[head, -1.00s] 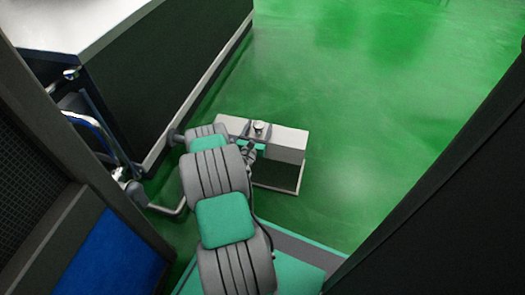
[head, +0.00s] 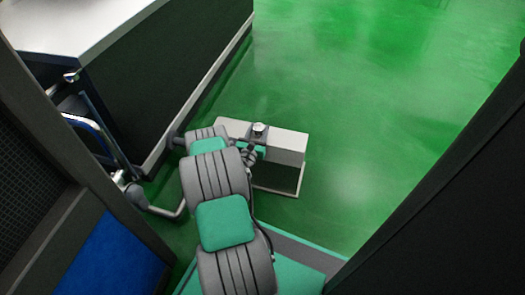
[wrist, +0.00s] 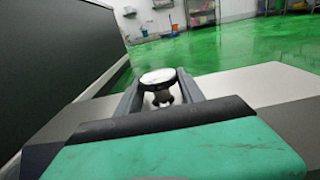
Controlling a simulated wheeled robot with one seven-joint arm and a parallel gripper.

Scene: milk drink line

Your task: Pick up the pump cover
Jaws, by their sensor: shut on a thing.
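The pump cover (head: 260,127) is a small, shiny metal piece with a round top. It shows in the head view above the light box-like stand (head: 287,141). In the wrist view the pump cover (wrist: 158,76) appears as a pale disc with a dark rim, between the two fingers. My gripper (wrist: 160,92) is shut on it. In the head view my gripper (head: 257,134) is small and partly hidden by my arm. I cannot tell whether the cover still touches the stand.
A dark cabinet (head: 150,85) with a pale top runs along the left. Bent metal pipes (head: 160,207) lie low at the left, near my arm. A dark panel (head: 455,200) fills the right side. The green floor (head: 380,110) beyond the stand is clear.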

